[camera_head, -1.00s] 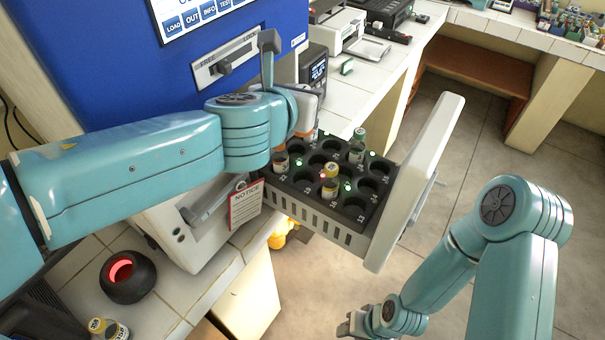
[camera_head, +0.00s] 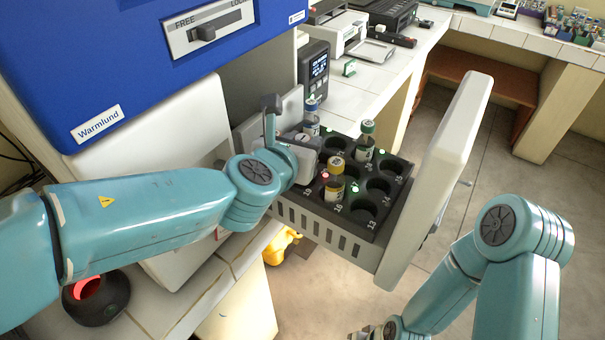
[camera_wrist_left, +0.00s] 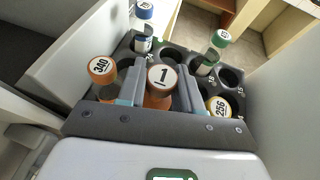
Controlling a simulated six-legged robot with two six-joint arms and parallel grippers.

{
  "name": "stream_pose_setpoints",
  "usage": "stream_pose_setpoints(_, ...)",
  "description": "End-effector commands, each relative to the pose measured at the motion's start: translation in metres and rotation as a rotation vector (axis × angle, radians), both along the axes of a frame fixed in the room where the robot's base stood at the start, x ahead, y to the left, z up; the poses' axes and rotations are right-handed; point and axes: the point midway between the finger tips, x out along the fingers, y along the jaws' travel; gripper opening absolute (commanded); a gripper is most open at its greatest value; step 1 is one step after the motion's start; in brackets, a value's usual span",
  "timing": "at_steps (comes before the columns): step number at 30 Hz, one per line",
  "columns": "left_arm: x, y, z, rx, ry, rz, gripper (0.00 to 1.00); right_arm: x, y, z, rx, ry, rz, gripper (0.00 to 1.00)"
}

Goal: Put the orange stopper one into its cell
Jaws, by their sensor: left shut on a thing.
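My left gripper (camera_wrist_left: 160,92) is shut on the orange stopper vial marked 1 (camera_wrist_left: 161,76), seen from above in the left wrist view. The vial's lower end is hidden, so I cannot tell whether it is inside a cell. In the head view the left gripper (camera_head: 308,158) is at the left side of the black rack (camera_head: 396,170) in the pulled-out drawer, and the held vial is hidden. A second orange stopper vial, marked 340 (camera_wrist_left: 101,68), stands just left of the fingers. My right gripper (camera_head: 365,333) is at the bottom edge, mostly cut off.
The rack also holds a yellow stopper vial (camera_head: 335,167), a green one (camera_head: 367,137) and a blue one (camera_head: 312,113). Several cells are empty, mostly to the front and right. The white drawer front (camera_head: 440,165) rises at the right. A dark round device (camera_head: 98,302) stands at lower left.

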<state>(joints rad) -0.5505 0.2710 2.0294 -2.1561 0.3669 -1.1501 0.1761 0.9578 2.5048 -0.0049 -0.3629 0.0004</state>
Motion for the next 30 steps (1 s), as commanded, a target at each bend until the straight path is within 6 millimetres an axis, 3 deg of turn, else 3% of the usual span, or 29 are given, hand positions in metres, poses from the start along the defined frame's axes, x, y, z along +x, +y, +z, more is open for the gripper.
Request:
stream_pose_setpoints(9,0.003,0.0,-0.044,0.002,0.0,0.0,0.05,0.0,0.0,-0.026,0.0,0.0,0.0,0.43)
stream_pose_setpoints(22,0.003,0.0,-0.049,0.0,-0.002,0.0,0.05,0.0,0.0,-0.03,0.0,0.0,0.0,0.43)
stream_pose_setpoints(23,0.003,0.0,-0.048,0.001,-0.001,0.0,0.41,0.0,0.0,-0.029,0.0,0.0,0.0,0.43)
stream_pose_setpoints(24,0.003,0.0,-0.047,0.0,-0.001,-0.001,0.54,0.0,0.0,-0.028,0.0,0.0,0.0,0.43)
stream_pose_setpoints(25,0.003,0.0,-0.048,0.0,-0.001,-0.001,0.6,0.0,0.0,-0.028,0.0,0.0,0.0,0.43)
stream_pose_setpoints(30,0.003,0.0,-0.047,0.0,-0.001,-0.001,0.6,0.0,0.0,-0.028,0.0,0.0,0.0,0.43)
